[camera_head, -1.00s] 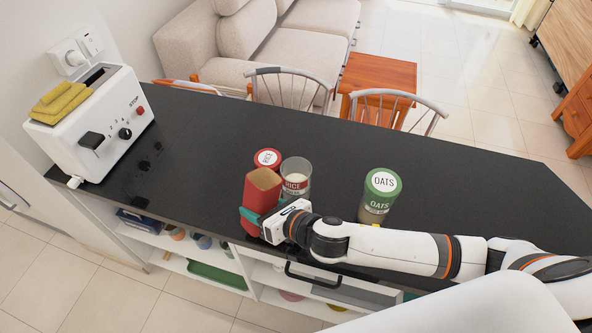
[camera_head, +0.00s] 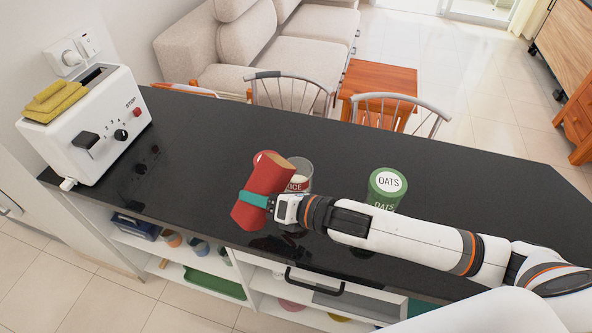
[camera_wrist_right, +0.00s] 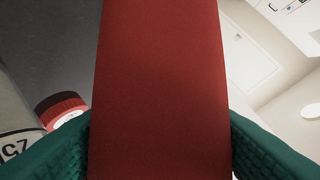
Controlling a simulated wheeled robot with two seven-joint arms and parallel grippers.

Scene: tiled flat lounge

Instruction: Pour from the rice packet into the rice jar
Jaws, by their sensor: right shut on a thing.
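The red rice packet (camera_head: 262,198) is in my right gripper (camera_head: 256,199), whose green fingers are shut around it. The packet is lifted off the counter and tilted, its open top leaning right towards the rice jar (camera_head: 304,178). The jar is clear glass with a RICE label and stands upright, partly hidden behind the packet. I cannot tell whether rice is flowing. In the right wrist view the packet (camera_wrist_right: 160,90) fills the middle between the green fingers, and the jar (camera_wrist_right: 14,125) shows at the left edge. My left gripper is not in view.
A red lid (camera_head: 265,156) lies on the counter behind the packet, mostly hidden. A green-lidded oats jar (camera_head: 387,184) stands to the right, beyond my right arm. The dark counter (camera_head: 205,150) between is clear.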

